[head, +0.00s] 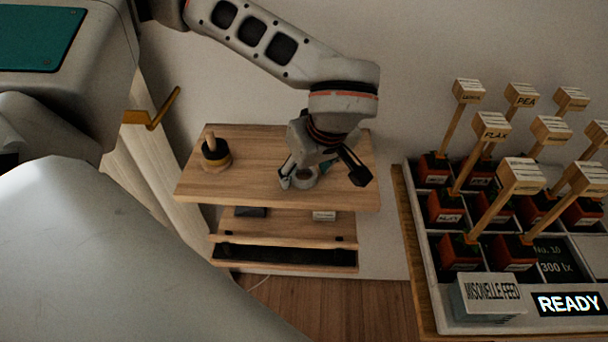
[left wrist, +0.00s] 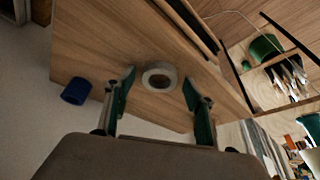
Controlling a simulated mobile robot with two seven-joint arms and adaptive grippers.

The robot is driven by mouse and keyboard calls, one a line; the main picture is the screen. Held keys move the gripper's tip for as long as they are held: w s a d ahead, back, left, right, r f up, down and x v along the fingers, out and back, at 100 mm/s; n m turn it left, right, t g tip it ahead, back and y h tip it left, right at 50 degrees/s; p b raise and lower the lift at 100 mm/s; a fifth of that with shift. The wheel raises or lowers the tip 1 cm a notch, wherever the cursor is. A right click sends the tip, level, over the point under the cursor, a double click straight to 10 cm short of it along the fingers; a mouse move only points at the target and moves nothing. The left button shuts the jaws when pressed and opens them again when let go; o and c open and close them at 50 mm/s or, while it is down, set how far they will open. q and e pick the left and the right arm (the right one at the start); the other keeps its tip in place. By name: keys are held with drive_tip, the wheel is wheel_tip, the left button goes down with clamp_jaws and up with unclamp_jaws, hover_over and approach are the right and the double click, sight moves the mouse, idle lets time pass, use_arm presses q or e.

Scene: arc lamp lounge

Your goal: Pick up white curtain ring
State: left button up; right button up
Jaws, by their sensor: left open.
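The white curtain ring (head: 311,181) lies flat on the top board of a small wooden wall shelf (head: 250,185), close to the board's front edge. In the left wrist view the ring (left wrist: 147,80) shows as a pale thick ring with a dark hole. My left gripper (head: 321,174) is over the shelf with its fingers spread. In the left wrist view the ring is seen between the open fingers (left wrist: 158,94), a little beyond their tips. Whether a finger touches it cannot be told. My right gripper is not in view.
Lower boards hold small items. At right, a tray (head: 432,290) carries several labelled plant pots. A blue cylinder (left wrist: 76,91) shows in the left wrist view. The wall is close behind.

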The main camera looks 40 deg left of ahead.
use_arm(q)
drive_tip(key=c, duration=0.9)
drive_tip(key=shift+r, duration=0.15)
